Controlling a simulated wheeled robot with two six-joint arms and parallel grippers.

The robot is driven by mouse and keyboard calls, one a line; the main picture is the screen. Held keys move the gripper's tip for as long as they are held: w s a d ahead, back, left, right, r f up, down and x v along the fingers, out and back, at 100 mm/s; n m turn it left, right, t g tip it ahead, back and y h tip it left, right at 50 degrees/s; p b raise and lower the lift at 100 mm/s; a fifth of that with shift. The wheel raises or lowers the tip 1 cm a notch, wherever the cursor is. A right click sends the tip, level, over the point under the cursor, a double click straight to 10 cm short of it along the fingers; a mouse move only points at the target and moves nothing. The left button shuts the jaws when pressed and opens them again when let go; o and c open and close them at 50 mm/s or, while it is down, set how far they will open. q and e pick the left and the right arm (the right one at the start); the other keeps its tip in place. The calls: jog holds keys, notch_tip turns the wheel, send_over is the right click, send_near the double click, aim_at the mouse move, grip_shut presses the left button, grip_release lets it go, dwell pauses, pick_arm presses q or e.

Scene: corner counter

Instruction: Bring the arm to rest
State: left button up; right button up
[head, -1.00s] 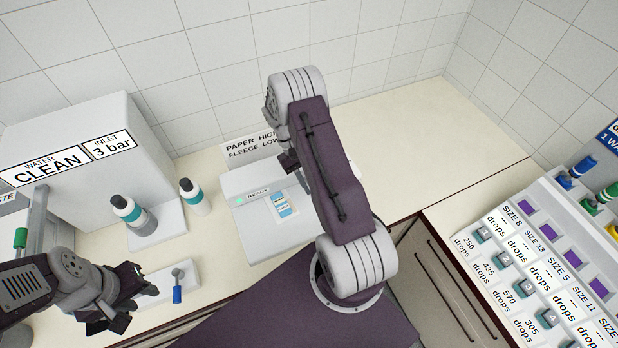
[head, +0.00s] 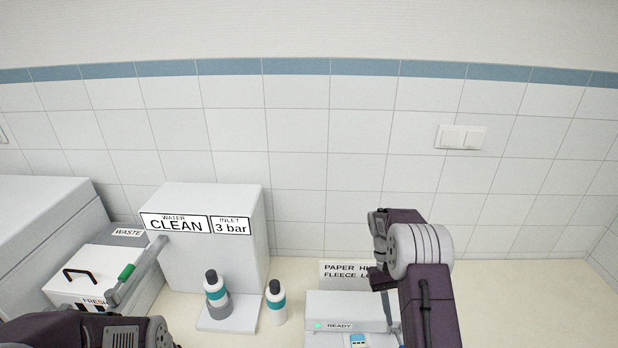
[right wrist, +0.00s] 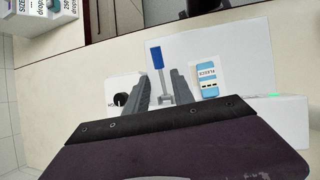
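My right gripper (right wrist: 161,75) shows in the right wrist view with its two grey fingers apart. A blue-handled piece with a grey stem (right wrist: 157,57) shows between and beyond the fingers, with gaps on both sides. In the head view my right arm (head: 420,265) stands at the right over the counter, and its fingers are hidden or too small to make out. Of my left arm (head: 95,332), only a link and wrist show at the bottom left of the head view; its gripper lies below the picture.
A white device marked READY (head: 345,310) sits beside the right arm. Two bottles (head: 215,290) (head: 276,302) stand by the CLEAN water box (head: 208,260). A FRESH/WASTE container (head: 92,262) is at left. The counter at right (head: 520,295) is clear.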

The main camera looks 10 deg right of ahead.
jog(key=s+a+r+n+t+b, duration=0.2)
jog(key=s+a+r+t+b, duration=0.15)
jog(key=a+b, duration=0.4)
jog(key=s+a+f+t+y, duration=0.1)
jog(key=s+a+f+t, duration=0.2)
jog(key=s+a+f, duration=0.3)
jog(key=shift+s+a+f+t+p, duration=0.4)
jog(key=shift+s+f, duration=0.1)
jog(key=shift+f, duration=0.35)
jog(key=shift+d, duration=0.1)
